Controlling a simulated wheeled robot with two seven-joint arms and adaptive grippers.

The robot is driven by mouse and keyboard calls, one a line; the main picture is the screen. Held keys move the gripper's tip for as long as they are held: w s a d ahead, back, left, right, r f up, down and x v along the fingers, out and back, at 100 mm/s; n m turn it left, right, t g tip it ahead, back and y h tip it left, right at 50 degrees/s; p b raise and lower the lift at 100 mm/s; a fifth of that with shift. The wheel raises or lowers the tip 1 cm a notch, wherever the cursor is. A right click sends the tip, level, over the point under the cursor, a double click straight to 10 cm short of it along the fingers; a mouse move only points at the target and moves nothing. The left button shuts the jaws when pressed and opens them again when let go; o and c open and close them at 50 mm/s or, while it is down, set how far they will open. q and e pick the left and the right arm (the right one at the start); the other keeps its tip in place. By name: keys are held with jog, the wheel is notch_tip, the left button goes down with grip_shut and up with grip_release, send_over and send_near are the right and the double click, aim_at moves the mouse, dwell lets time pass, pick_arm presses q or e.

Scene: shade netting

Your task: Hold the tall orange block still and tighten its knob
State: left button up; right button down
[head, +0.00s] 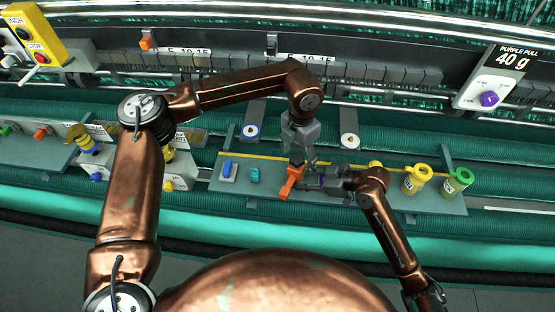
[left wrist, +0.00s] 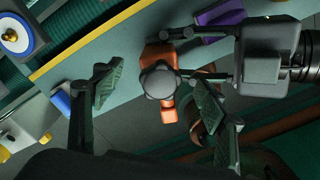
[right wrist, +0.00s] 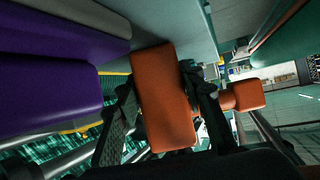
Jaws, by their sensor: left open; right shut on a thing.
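The tall orange block (head: 290,183) stands on the grey-green shelf. In the left wrist view the orange block (left wrist: 153,54) carries a dark grey lobed knob (left wrist: 158,83) on top, with a small orange part beside it. My right gripper (head: 301,184) comes from the right and is shut on the block. In the right wrist view the block (right wrist: 165,98) sits between the fingers. My left gripper (head: 301,165) points down over the block. In the left wrist view its fingers stand open, apart on either side of the knob.
A blue block (head: 229,169) and a teal piece (head: 254,175) are left of the orange block. A purple block (right wrist: 45,95) is close beside my right gripper. Yellow (head: 416,178) and green (head: 457,181) containers stand at the shelf's right end.

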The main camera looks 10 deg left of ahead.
pick_arm(q)
jog(key=n, duration=1.1)
jog(key=shift+n, duration=0.4)
notch_tip(320, 180, up, 9)
jog(key=shift+f, duration=0.2)
jog(key=shift+s, duration=0.25)
jog(key=s+a+f+n+t+h, duration=0.1)
jog(key=s+a+n+t+h, duration=0.4)
jog(key=s+n+t, duration=0.1)
jog(key=shift+s+n+t+h, duration=0.25)
jog(key=shift+n+t+h, duration=0.05)
jog(key=shift+n+t, duration=0.4)
